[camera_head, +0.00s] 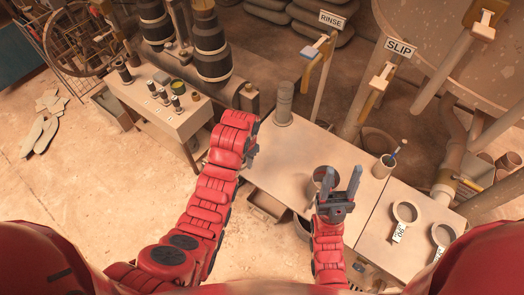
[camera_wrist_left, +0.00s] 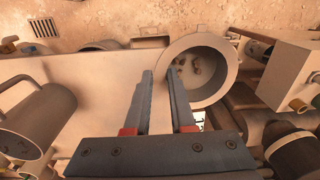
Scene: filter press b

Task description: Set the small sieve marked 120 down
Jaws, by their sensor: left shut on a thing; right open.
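In the left wrist view, a round grey vessel with a wide rim, apparently the small sieve (camera_wrist_left: 225,60), sits at my left gripper's (camera_wrist_left: 160,72) fingertips. One finger overlaps the inside of its rim and the other is outside, so the gripper appears shut on its wall. Several small brown lumps show within it. I cannot read a 120 mark. In the head view my left gripper (camera_head: 252,150) is over the left end of the main table (camera_head: 275,160), and the arm hides what it holds. My right gripper (camera_head: 339,183) is open and empty beside a brown cup (camera_head: 325,172).
Two ring-shaped sieves with white tags (camera_head: 404,212) (camera_head: 441,236) lie on the right table. A grey cylinder (camera_head: 284,103) stands at the main table's back edge. A side table (camera_head: 190,125) with small weights stands left. A handled jug (camera_wrist_left: 35,120) shows in the wrist view.

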